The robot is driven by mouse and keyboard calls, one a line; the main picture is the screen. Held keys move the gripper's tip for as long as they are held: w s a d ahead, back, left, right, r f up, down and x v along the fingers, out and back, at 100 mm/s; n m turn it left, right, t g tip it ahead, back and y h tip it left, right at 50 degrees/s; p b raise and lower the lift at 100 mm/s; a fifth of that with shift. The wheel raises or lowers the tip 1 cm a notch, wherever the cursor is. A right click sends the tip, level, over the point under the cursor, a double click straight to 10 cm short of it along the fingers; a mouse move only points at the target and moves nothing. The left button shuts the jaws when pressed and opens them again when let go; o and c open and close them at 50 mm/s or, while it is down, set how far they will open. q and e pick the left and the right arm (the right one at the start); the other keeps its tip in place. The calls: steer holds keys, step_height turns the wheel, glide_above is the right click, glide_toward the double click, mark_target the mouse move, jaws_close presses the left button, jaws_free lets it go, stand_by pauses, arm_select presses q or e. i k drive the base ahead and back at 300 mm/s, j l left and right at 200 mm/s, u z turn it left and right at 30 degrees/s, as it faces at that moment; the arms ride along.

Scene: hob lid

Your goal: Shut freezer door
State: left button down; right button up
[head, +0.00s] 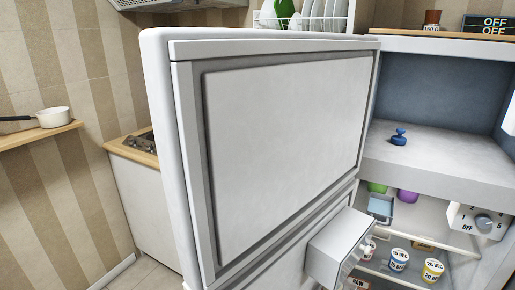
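The freezer door (285,135) stands wide open and fills the middle of the head view. Its pale inner panel faces me, and it hides part of the kitchen behind it. The freezer compartment (440,150) is open at the right, with a grey-blue back wall and a white floor. A small blue object (398,137) sits on that floor. Neither of my grippers shows in the view.
Below the freezer, the fridge section holds several tubs (432,270) on its shelves and a control dial (482,222). A white box (338,247) juts out from the lower door. A hob counter (138,150) and a wall shelf with a pan (52,117) stand at the left.

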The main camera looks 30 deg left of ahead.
mark_target(254, 130)
steer(key=k+j+z, duration=0.15)
steer(key=j, duration=0.25)
steer(key=j+z, duration=0.1)
steer(key=j, duration=0.3)
steer(key=k+j+z, duration=0.15)
steer(key=j, duration=0.25)
steer(key=k+j+z, duration=0.15)
steer(key=j, duration=0.2)
steer(key=i+j+z, duration=0.15)
steer(key=j, duration=0.15)
steer(key=i+j+z, duration=0.1)
steer(key=j, duration=0.25)
steer(key=i+j+z, duration=0.15)
steer(key=j, duration=0.15)
